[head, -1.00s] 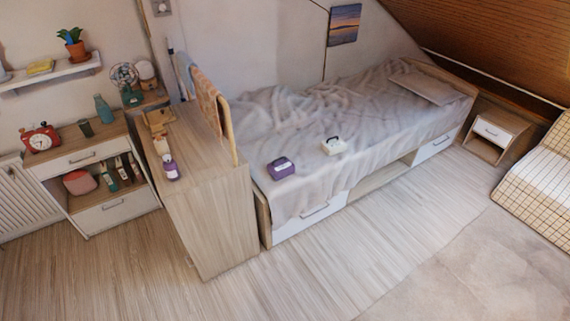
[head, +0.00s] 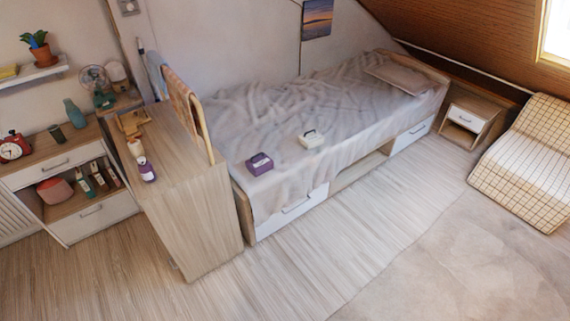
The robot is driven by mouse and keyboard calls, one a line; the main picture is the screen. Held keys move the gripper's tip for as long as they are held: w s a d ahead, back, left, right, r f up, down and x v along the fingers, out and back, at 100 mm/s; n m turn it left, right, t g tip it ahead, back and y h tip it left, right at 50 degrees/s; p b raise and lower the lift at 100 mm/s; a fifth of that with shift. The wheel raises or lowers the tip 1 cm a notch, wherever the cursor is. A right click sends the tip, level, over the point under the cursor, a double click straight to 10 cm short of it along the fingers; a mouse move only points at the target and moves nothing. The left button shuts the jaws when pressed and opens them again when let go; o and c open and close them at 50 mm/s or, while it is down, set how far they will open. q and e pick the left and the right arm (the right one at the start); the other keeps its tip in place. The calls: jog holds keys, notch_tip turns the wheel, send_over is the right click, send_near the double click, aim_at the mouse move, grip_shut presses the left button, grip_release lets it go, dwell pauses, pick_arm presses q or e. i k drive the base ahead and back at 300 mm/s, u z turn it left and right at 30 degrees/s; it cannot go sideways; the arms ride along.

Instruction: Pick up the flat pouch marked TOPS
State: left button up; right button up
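On the bed (head: 365,104) lie a purple item (head: 259,164) near the front left corner and a white item (head: 311,139) with a dark spot on top, a little further back. Both are small, and any lettering on them is too small to read, so I cannot tell whether either is the pouch marked TOPS. Neither of my grippers shows in the head view.
A tall wooden cabinet (head: 200,225) with bottles on top stands at the bed's left end. A shelf unit (head: 95,218) is further left. A nightstand (head: 470,115) and a checked lounger (head: 530,165) are at right. The floor (head: 400,230) before the bed is clear.

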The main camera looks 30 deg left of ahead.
aim_at(260, 163)
jog(key=i, duration=1.6)
